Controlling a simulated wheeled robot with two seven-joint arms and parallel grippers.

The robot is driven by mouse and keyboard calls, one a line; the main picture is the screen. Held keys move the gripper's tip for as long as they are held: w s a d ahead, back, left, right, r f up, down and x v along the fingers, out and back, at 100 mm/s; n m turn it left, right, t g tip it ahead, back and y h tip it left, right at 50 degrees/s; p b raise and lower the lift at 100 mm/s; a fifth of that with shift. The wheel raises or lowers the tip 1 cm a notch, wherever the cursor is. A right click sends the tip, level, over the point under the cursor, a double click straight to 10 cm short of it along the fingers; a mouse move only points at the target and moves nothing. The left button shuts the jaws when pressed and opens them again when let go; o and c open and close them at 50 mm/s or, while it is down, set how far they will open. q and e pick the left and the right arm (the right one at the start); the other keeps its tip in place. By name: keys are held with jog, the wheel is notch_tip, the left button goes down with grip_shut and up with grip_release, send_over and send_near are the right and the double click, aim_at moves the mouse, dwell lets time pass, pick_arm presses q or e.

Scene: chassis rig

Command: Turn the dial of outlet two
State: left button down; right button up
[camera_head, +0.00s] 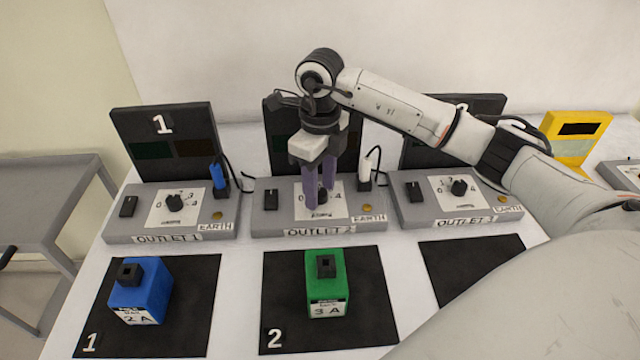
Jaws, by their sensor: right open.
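Outlet two (264,222) is a grey box labelled OUTLET 2 in the middle of the table, with a black switch (271,199) on its left. Its dial sits on a white scale plate (341,210); the dial itself is mostly hidden behind my gripper. My right gripper (319,203) points down over this plate, its two purple fingers apart around the place of the dial. I cannot tell whether the fingers touch the dial. My left gripper is not in view.
Outlet one (115,227) stands left, with a blue plug (217,177). Outlet three (410,213) stands right, under my right arm. A white plug (370,165) is close right of my fingers. A blue block (150,288) and green block (338,283) sit on black mats in front.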

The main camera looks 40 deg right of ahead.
jog(key=c, duration=1)
jog(key=shift+c, duration=0.2)
